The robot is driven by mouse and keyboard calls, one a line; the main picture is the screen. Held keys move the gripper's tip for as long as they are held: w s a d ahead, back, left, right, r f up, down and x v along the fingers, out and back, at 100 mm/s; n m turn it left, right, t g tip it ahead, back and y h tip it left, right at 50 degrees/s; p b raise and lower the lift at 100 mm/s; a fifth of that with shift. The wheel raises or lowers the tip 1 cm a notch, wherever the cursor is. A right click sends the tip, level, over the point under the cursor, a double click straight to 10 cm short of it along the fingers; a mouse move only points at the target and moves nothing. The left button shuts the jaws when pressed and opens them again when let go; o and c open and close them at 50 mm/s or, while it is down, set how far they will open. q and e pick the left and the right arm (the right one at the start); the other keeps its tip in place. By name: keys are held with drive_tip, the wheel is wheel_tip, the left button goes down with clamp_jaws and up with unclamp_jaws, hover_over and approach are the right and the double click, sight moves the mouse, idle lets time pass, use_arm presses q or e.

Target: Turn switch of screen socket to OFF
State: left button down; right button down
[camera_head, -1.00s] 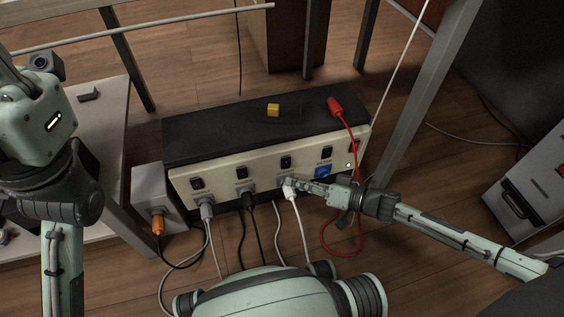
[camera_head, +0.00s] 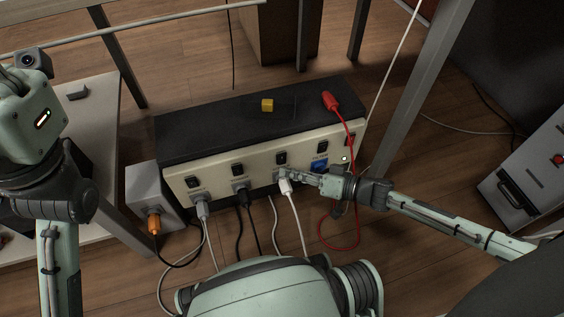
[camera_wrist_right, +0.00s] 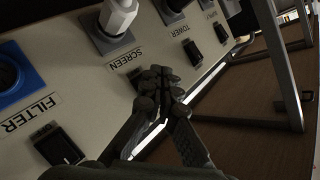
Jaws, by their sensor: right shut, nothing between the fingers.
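The screen socket holds a white plug (camera_head: 285,186) on the cream front panel. The plug also shows at the top of the right wrist view (camera_wrist_right: 118,15), above the "SCREEN" label (camera_wrist_right: 126,58). The black screen switch (camera_head: 281,158) sits above that socket in the head view; its position is too small to read. In the wrist view my fingers hide most or all of it. My right gripper (camera_head: 286,175) is shut and empty, its fingertips (camera_wrist_right: 158,88) close in front of the panel just below the switch. I cannot tell whether they touch it.
The blue filter socket (camera_head: 319,165) and its switch (camera_head: 322,146) are to the right; the tower switch (camera_head: 238,169) is to the left. A yellow block (camera_head: 267,105) and a red plug (camera_head: 330,101) lie on the box top. Cables hang in front. A metal post (camera_head: 425,95) stands right.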

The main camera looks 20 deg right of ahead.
drive_tip(key=shift+w, duration=0.15)
idle(0.6)
drive_tip(key=shift+w+f, duration=0.1)
drive_tip(key=shift+w, duration=0.2)
drive_tip(key=shift+w, duration=0.3)
idle(0.5)
idle(0.3)
drive_tip(key=shift+s+p, duration=0.75)
